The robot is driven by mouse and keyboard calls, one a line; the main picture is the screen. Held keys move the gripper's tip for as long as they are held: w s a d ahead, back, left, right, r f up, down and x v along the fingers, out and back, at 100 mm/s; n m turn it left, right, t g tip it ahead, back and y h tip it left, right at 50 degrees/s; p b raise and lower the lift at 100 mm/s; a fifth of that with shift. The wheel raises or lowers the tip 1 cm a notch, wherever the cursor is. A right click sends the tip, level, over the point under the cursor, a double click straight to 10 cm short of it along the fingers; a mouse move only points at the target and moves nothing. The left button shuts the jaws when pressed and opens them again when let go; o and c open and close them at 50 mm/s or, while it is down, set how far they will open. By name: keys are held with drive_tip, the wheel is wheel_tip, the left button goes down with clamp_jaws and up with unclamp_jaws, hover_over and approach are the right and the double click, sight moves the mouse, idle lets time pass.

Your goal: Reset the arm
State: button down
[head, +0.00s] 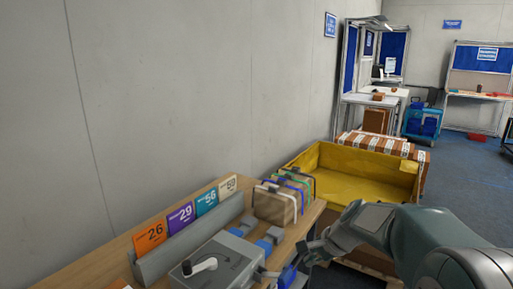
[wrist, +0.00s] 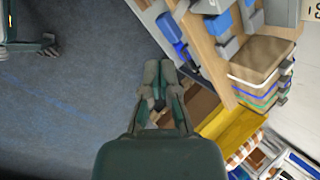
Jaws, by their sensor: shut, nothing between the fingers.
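My arm comes in from the lower right of the head view. My gripper (head: 305,252) is beside the front edge of the wooden table (head: 232,213). In the wrist view my gripper (wrist: 159,66) has its fingers together, with nothing held, above the blue-grey floor (wrist: 85,95) next to the table edge. A blue device (wrist: 170,30), perhaps a scanner, lies at the table edge near the fingertips; it also shows low in the head view (head: 288,275).
A grey box with a crank (head: 222,262), blue-and-grey blocks (head: 265,240), numbered cards (head: 180,215) and strapped brown parcels (head: 280,203) sit on the table. A yellow-lined bin (head: 365,168) stands beyond it.

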drive_tip(key=s+d+r+n+t+h, duration=0.1)
drive_tip(key=s+n, duration=0.5)
drive_tip(key=s, duration=0.7)
drive_tip(key=s+r+n+t+h, duration=0.1)
drive_tip(key=s+r+n+h, duration=0.3)
drive_tip(key=s, duration=0.9)
drive_tip(key=shift+s+d+r+n, duration=0.35)
drive_tip(key=shift+r+n, duration=0.5)
drive_tip(key=shift+n, duration=0.65)
